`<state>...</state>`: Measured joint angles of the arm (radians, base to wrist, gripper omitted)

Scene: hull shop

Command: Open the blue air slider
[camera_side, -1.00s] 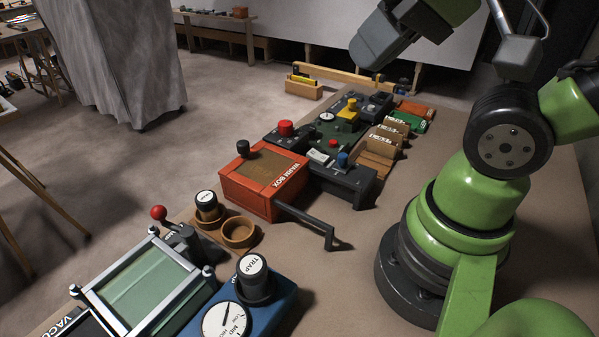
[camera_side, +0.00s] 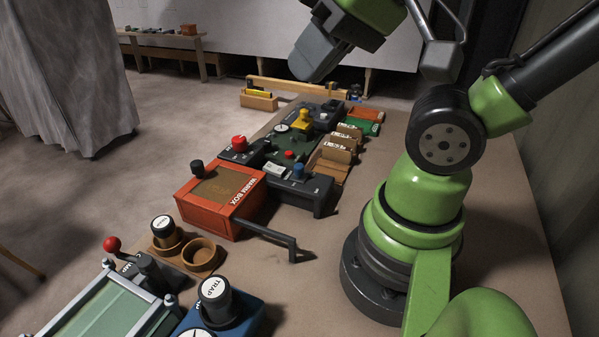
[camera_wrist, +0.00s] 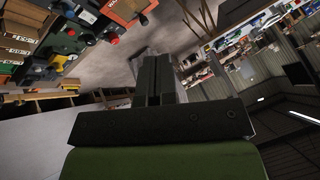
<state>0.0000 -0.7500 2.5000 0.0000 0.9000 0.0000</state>
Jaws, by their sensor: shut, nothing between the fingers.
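A small blue knob (camera_side: 298,170) stands on a dark box (camera_side: 308,190) beside the orange warm box in the side view. It looks like the blue slider; its label is too small to read, and whether it is open I cannot tell. My gripper (camera_side: 306,72) is in the air above the far part of the bench, beyond and well clear of the knob. In the wrist view my gripper's fingers (camera_wrist: 153,78) are together with nothing between them, and they point away from the bench fittings.
The orange warm box (camera_side: 222,190) has a dark handle (camera_side: 270,236) reaching out over the bench. A red knob (camera_side: 239,143) and a yellow knob (camera_side: 303,117) stand nearby. Wooden card holders (camera_side: 333,158) sit right of the boxes. The bench between handle and my base is clear.

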